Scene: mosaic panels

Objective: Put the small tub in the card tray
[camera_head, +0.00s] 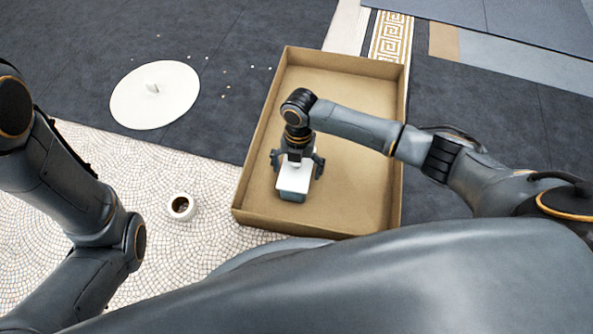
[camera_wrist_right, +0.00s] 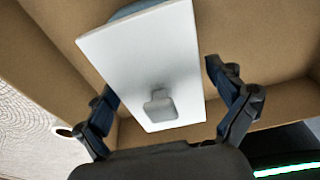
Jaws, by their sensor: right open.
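The small tub (camera_head: 293,182) has a white rectangular top and a blue-grey body. It is inside the card tray (camera_head: 355,215), a shallow brown box, in its near left part. In the right wrist view the tub's white top (camera_wrist_right: 135,60) fills the middle, with a small grey square tab on it. My right gripper (camera_head: 297,163) is open above the tub, with one finger on each side and visible gaps. Whether the tub touches the tray floor is hard to tell. My left arm is at the left edge; its gripper is out of view.
A small white cup with dark contents (camera_head: 181,206) stands on the pale mosaic panel (camera_head: 120,190) left of the tray. A white round disc with a knob (camera_head: 155,100) lies on dark flooring, with several white bits nearby. The tray's right half is clear beneath my right arm.

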